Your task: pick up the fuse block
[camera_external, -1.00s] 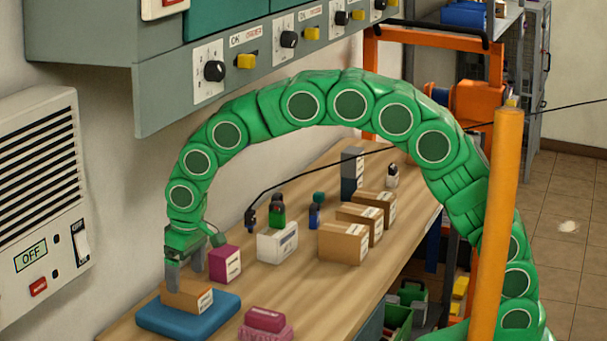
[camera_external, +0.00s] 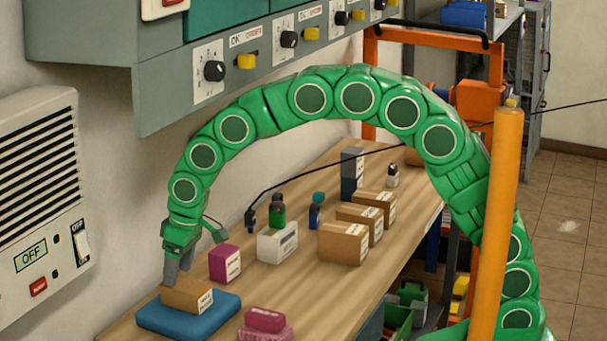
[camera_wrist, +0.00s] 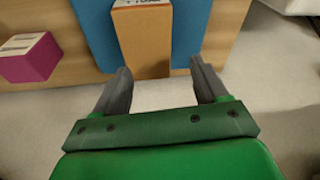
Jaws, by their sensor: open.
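A tan block (camera_external: 187,298) with a white label, apparently the fuse block, lies on a blue pad (camera_external: 222,318) at the near end of the bench. The same block (camera_wrist: 142,45) and pad (camera_wrist: 90,35) show at the top of the wrist view. My gripper (camera_external: 176,283) is at the block's wall side, close to its upper edge. In the wrist view my gripper (camera_wrist: 160,72) is open, with its fingertips apart and the block's near end roughly between and beyond them. Nothing is held. Whether a finger touches the block cannot be told.
A magenta block (camera_external: 225,264) stands just behind the pad, and a pink object (camera_external: 265,321) lies to its right. A white box (camera_external: 277,243) and several cardboard boxes (camera_external: 342,243) stand farther back. The wall and control panel (camera_external: 270,60) are close on the left.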

